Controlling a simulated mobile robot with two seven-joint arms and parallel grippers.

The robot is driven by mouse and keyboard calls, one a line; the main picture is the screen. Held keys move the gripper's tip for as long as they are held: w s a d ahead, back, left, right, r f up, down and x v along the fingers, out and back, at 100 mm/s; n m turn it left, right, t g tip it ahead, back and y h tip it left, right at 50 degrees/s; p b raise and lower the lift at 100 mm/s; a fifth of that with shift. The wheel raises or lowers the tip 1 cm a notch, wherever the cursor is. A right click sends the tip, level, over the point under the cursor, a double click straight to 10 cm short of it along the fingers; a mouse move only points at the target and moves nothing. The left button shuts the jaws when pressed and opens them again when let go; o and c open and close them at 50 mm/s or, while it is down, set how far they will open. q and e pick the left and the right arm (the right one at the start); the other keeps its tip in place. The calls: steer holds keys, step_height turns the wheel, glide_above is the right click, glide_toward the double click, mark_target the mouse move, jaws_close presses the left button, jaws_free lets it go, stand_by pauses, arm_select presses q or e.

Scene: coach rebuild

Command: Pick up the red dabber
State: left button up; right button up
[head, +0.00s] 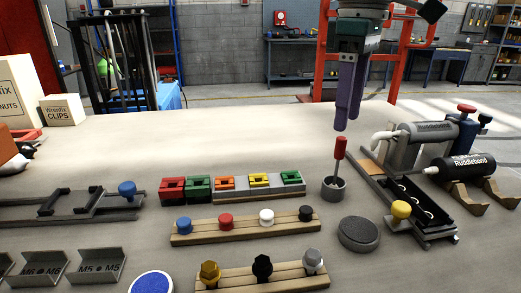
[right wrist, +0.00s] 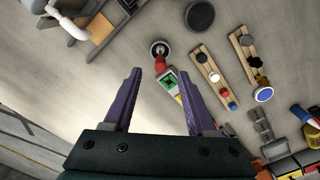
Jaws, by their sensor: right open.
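The red dabber (head: 340,148) stands upright, leaning very slightly, in a small round grey cup (head: 333,190) on the bench. Its red handle is up and its thin shaft goes down into the cup; its lower end is hidden. My right gripper (head: 347,121) points down from above, with its purple fingertips just over the handle's top. In the right wrist view the fingers are spread apart and empty, and the red handle (right wrist: 161,68) shows between and slightly beyond the tips, beside the cup (right wrist: 160,47). My left gripper is in neither view.
Left of the cup is a rack of coloured blocks (head: 232,186); nearer is a wooden strip with coloured knobs (head: 246,228). A dark round puck (head: 359,234) lies in front. A fixture with a yellow knob (head: 401,209) and a black Ruddlebond cartridge (head: 464,166) are on the right.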

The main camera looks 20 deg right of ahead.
mark_target(342, 138)
step_height(342, 138, down, 6)
steer(key=shift+a+r, duration=0.15)
steer(key=shift+w, duration=0.1)
jaws_close()
stand_by(0.4)
